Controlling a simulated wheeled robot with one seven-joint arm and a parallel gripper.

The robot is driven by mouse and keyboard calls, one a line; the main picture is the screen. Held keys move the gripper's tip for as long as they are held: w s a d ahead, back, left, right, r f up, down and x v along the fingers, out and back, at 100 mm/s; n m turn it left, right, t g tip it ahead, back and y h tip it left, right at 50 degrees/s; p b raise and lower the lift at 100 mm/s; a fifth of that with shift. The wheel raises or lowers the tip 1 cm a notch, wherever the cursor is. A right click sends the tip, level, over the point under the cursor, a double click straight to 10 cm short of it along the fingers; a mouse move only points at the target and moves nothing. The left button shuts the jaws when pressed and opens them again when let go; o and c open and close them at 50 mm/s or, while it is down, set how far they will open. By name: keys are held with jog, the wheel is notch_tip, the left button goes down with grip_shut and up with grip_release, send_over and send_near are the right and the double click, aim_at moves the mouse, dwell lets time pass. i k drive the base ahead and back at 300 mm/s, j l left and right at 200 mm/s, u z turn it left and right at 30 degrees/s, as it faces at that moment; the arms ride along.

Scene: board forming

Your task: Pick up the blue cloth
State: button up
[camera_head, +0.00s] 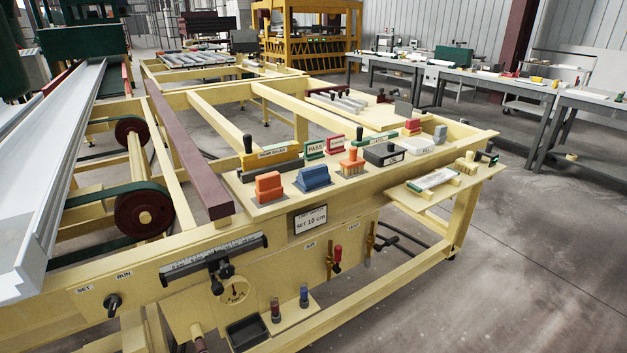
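A blue piece (313,178) sits on a grey pad on the cream tool shelf (343,190) of the machine. It is the only large blue thing there and looks like a thick, ridged block, so I cannot tell for certain that it is cloth. A similar orange-red piece (268,187) stands just left of it, and an orange brush-like tool (352,161) stands to its right. My gripper is not in view.
Behind the blue piece are a yellow-topped tool (270,158) and PASS sign (315,149). A maroon bar (190,150) ends left of the shelf. Open floor (540,270) lies right.

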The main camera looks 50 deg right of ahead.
aim_at(316, 176)
jog(key=u, duration=0.45)
jog(key=l+u, duration=0.45)
jog(key=l, duration=0.25)
jog(key=l+u, duration=0.45)
jog(key=l, duration=0.3)
